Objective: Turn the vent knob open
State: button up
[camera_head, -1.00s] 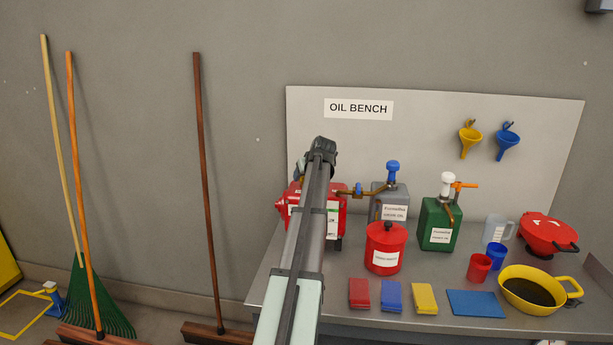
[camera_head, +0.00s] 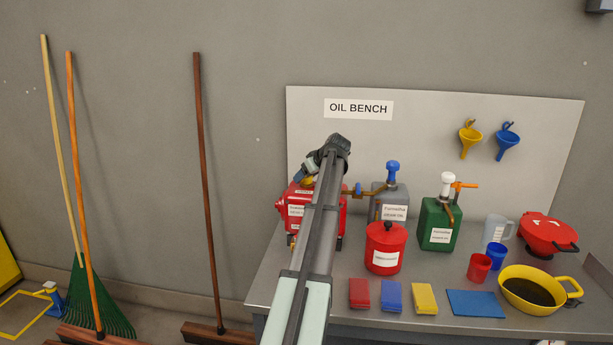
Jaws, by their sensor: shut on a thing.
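The red can (camera_head: 296,212) with white labels stands at the left end of the bench, partly hidden behind my arm. My gripper (camera_head: 304,181) is at the top left of this can, pointing down and to the left. Its fingertips are small and partly hidden. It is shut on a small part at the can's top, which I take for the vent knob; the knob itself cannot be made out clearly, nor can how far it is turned.
Right of my arm stand a grey can (camera_head: 389,204), a red lidded pot (camera_head: 385,250) and a green can (camera_head: 439,222). Folded cloths (camera_head: 392,296) lie along the front. A yellow pan (camera_head: 540,291) is at the right. Brooms (camera_head: 205,180) lean at the left.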

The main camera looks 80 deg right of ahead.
jog(key=o, duration=1)
jog(key=shift+c, duration=0.2)
jog(key=v, duration=1.4)
jog(key=shift+w+f, duration=0.1)
jog(key=shift+w, duration=0.05)
